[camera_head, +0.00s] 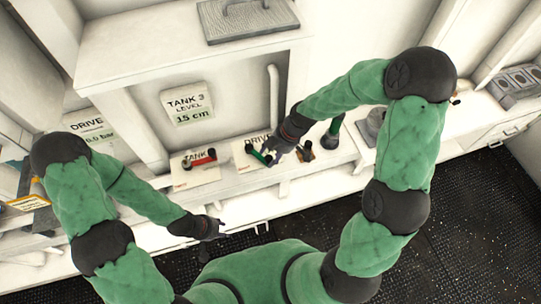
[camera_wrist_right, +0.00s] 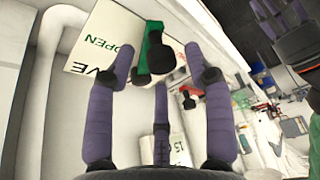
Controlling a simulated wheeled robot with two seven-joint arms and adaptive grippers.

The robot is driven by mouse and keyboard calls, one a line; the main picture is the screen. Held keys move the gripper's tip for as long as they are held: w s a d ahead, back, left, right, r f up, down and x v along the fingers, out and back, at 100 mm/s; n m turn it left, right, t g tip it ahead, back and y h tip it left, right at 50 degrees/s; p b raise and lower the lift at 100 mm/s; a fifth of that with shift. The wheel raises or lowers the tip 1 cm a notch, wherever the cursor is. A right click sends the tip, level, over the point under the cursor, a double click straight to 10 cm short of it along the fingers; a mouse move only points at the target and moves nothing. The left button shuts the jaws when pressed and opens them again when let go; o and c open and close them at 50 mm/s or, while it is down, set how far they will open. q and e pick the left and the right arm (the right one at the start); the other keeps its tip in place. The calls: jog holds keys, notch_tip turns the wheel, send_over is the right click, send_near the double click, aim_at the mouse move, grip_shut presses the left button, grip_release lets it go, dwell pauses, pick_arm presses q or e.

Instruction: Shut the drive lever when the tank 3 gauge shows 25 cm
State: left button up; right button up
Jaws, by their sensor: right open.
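The tank 3 level gauge (camera_head: 188,104) on the wall reads 15 cm. The drive lever (camera_head: 259,158) is green with a black end and sits on a white plate marked DRIVE (camera_head: 246,146). It also shows in the right wrist view (camera_wrist_right: 150,52), beside the word OPEN. My right gripper (camera_head: 275,156) is at this lever. Its fingers (camera_wrist_right: 160,78) are spread, with the lever between their tips and no clear grip on it. My left gripper (camera_head: 218,229) hangs low in front of the counter, apart from the levers; its finger opening is too small to tell.
A red lever (camera_head: 203,157) on a plate marked TANK stands left of the drive lever. A drive gauge (camera_head: 90,128) in bar is partly hidden by my left arm. A green bottle-like object (camera_head: 332,132) stands close right of my right gripper. A shelf (camera_head: 150,50) overhangs the gauge.

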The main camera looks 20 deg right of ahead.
jog(key=v, duration=1)
jog(key=shift+d+r, duration=0.2)
jog(key=shift+r, duration=0.15)
jog(key=shift+c, duration=0.3)
